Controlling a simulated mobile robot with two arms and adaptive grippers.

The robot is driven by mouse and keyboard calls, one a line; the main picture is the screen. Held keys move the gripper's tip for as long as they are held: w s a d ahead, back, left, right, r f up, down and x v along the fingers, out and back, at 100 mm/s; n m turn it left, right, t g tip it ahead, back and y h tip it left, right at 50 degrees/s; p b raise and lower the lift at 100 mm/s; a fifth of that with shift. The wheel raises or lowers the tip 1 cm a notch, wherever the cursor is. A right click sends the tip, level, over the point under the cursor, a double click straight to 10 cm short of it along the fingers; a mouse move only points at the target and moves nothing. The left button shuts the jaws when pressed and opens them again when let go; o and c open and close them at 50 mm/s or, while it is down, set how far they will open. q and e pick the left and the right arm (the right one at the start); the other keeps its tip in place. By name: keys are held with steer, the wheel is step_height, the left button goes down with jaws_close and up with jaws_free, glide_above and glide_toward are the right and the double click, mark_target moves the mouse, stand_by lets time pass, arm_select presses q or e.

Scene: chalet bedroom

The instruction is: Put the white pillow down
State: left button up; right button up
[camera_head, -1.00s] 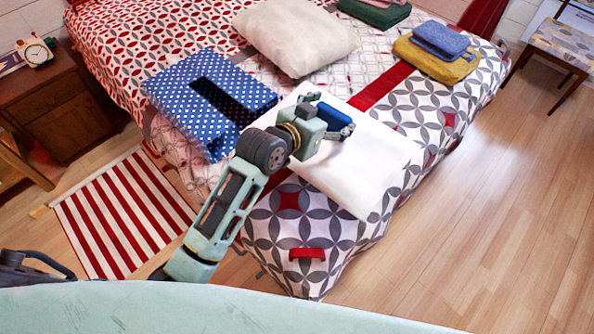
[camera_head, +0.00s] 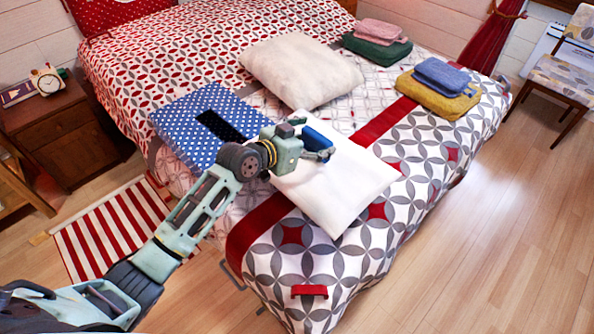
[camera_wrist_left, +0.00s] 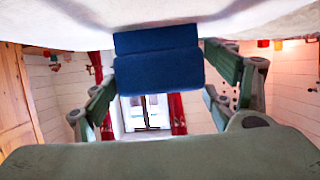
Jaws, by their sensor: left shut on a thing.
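The white pillow (camera_head: 335,190) lies flat over the patterned bed, near its front end. I cannot tell whether it rests fully on the cover. My left gripper (camera_head: 318,143), with blue finger pads, is at the pillow's far left edge and shut on it. In the left wrist view, the blue pads (camera_wrist_left: 158,68) stand together at the centre, and a pale surface, seemingly the pillow (camera_wrist_left: 255,18), spans the top. The pinched edge is hidden. My right gripper is not in view.
A blue dotted piece (camera_head: 185,125) lies just left of the pillow. A cream pillow (camera_head: 300,72) lies behind it. Folded yellow and blue cloths (camera_head: 440,95) and green and pink ones (camera_head: 377,45) lie farther back. The patterned cover (camera_head: 430,165) to the right is bare.

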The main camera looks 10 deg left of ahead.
arm_select(q)
steer(key=s+a+f+b, duration=0.1)
steer(key=s+a+f, duration=0.1)
steer(key=s+a, duration=0.1)
steer(key=shift+s+a+f+b, duration=0.2)
steer(key=shift+f+b, duration=0.15)
steer(key=shift+f, duration=0.05)
step_height(320, 180, down, 4)
steer(key=b, duration=0.3)
steer(key=shift+b, duration=0.35)
steer(key=shift+f, duration=0.2)
steer(key=o, duration=1.6)
steer(key=shift+f, duration=0.1)
steer(key=shift+o, duration=1.4)
